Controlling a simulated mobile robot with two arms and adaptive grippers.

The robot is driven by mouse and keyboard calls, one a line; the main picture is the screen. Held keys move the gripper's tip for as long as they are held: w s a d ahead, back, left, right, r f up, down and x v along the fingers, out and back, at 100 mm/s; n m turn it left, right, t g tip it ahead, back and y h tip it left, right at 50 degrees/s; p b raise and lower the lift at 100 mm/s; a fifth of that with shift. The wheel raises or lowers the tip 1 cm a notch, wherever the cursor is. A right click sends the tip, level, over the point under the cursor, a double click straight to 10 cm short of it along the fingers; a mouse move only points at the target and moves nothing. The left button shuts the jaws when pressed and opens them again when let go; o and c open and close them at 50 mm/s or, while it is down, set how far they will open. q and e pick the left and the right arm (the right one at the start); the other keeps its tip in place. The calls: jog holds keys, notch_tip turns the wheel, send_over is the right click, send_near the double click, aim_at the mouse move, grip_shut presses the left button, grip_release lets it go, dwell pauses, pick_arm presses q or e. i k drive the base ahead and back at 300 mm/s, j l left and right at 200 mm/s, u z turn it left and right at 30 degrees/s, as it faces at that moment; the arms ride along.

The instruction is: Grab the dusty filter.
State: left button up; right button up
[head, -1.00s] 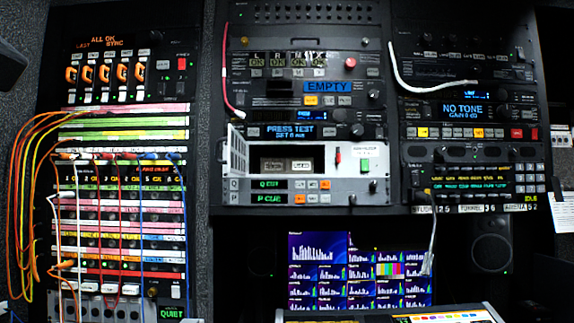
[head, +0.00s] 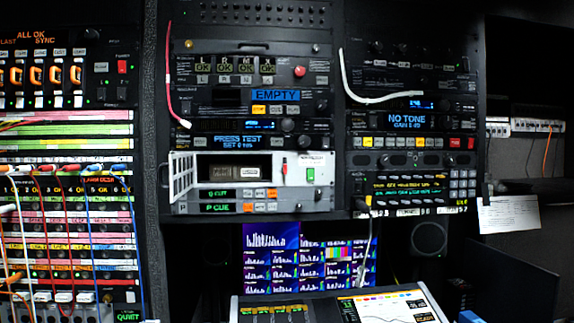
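No thing that I can surely name as the dusty filter shows in the head view. A white rack unit (head: 296,171) in the middle rack has a dark opening at its front, with two small pale labels in it. A white slatted grille panel (head: 183,178) stands at the unit's left end, angled like an open door. Whether a filter sits in the opening or behind the grille, I cannot tell. Neither my left nor my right gripper is in view.
A patch bay (head: 70,225) with hanging coloured cables fills the left. A red cable (head: 170,75) and a white cable (head: 362,93) hang across the racks. Below, a console with lit screens (head: 385,306) juts out in front of a monitor (head: 272,255). A dark panel (head: 515,280) stands lower right.

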aim_at(236, 172)
jog(key=k+l+z, duration=0.1)
jog(key=z, duration=0.5)
jog(key=u, duration=0.5)
jog(key=l+u, duration=0.15)
jog(key=u, duration=0.8)
jog(key=k+u, duration=0.1)
jog(key=u, duration=0.4)
jog(key=l+u, duration=0.1)
jog(key=u, duration=0.4)
jog(key=k+j, duration=0.05)
